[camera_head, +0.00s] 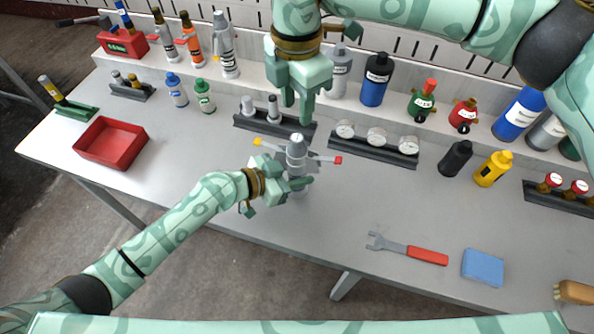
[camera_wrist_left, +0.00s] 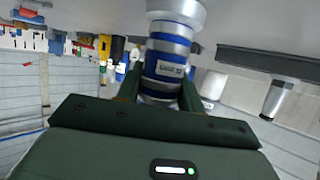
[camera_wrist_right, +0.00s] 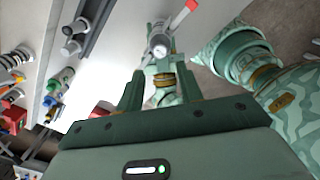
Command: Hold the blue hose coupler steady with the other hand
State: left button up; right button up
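The blue hose coupler (camera_wrist_left: 168,65) shows in the left wrist view as an upright cylinder with blue and silver bands and a label. In the head view its grey top (camera_head: 297,150) stands above my left gripper, with a yellow-tipped arm and a red-tipped arm at its sides. My left gripper (camera_head: 296,187) has its fingers on both sides of the coupler, apparently closed against it. The fingers hide part of the lower body. My right gripper (camera_head: 306,98) is raised behind and above the coupler, open and empty; its wrist view shows the coupler's top (camera_wrist_right: 159,46) beyond the fingertips.
A rack with grey fittings (camera_head: 272,108) and a rack of gauges (camera_head: 377,138) stand behind the coupler. A wrench (camera_head: 407,249) and a blue sponge (camera_head: 483,267) lie at the front right. A red tray (camera_head: 110,142) is at left. The front middle of the table is clear.

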aim_at(297, 138)
pick_arm(q)
grip_shut()
jog(key=shift+c, duration=0.3)
grip_release()
jog(key=shift+c, duration=0.9)
pick_arm(e)
jog(key=shift+o, duration=1)
jog(key=o, duration=0.4)
jog(key=shift+w+r, duration=0.1)
jog(key=shift+r, duration=0.15)
notch_tip(297, 138, down, 11)
jog(key=m, duration=3.3)
jog(key=shift+m, duration=0.3)
